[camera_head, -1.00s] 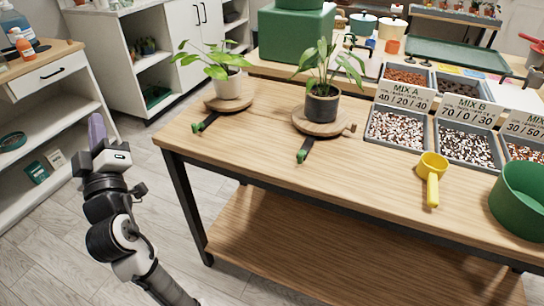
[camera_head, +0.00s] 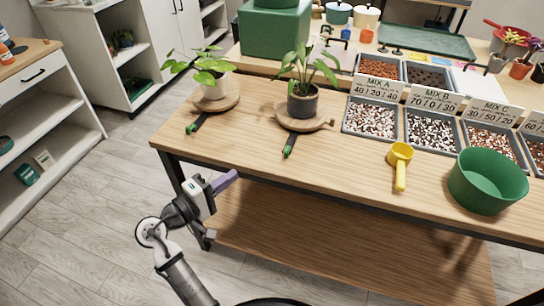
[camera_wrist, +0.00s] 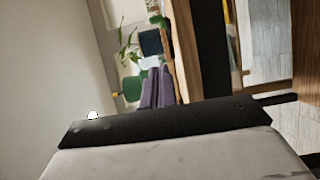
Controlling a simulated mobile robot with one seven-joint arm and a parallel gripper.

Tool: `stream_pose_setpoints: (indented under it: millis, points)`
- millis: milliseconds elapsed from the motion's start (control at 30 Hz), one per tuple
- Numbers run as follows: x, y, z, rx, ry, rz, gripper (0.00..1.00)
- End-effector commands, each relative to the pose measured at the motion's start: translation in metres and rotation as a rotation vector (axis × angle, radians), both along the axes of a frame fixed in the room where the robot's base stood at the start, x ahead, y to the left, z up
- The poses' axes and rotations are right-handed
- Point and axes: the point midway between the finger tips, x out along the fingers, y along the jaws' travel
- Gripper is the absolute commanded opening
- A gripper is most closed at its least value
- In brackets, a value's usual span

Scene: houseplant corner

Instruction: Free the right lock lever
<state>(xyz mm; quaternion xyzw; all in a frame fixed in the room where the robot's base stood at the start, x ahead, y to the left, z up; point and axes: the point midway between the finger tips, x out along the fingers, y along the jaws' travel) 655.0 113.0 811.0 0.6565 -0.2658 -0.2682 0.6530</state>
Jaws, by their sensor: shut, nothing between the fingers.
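The right lock lever (camera_head: 290,146) is a dark bar with a green tip, sticking out toward the table's front edge from under the right round wooden turntable (camera_head: 318,125). A plant in a dark pot (camera_head: 303,106) stands on that turntable. The left lever (camera_head: 198,122), also green-tipped, sticks out from under the left turntable (camera_head: 230,104). My gripper (camera_head: 226,181) is in front of the table's front edge, apart from both levers, its purple fingers pointing right. The fingers (camera_wrist: 158,88) are together and empty in the wrist view. How the levers are fastened is hidden.
A yellow scoop (camera_head: 400,165), a green tub (camera_head: 487,181) and mix trays (camera_head: 371,119) are to the right. The table's front edge (camera_head: 290,185) lies beside my gripper. The wood before the levers is bare.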

Motion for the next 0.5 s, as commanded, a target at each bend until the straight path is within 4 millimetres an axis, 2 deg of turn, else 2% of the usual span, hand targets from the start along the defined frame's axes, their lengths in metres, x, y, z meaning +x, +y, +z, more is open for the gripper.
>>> stream_pose_setpoints:
  millis: [167, 267, 500]
  points:
    - [0.005, -0.004, 0.001, 0.001, 0.0, -0.001, 0.0]
    - [0.014, -0.014, 0.002, 0.001, 0.001, -0.002, 0.0]
    - [0.05, -0.049, 0.002, 0.001, 0.001, -0.002, 0.0]
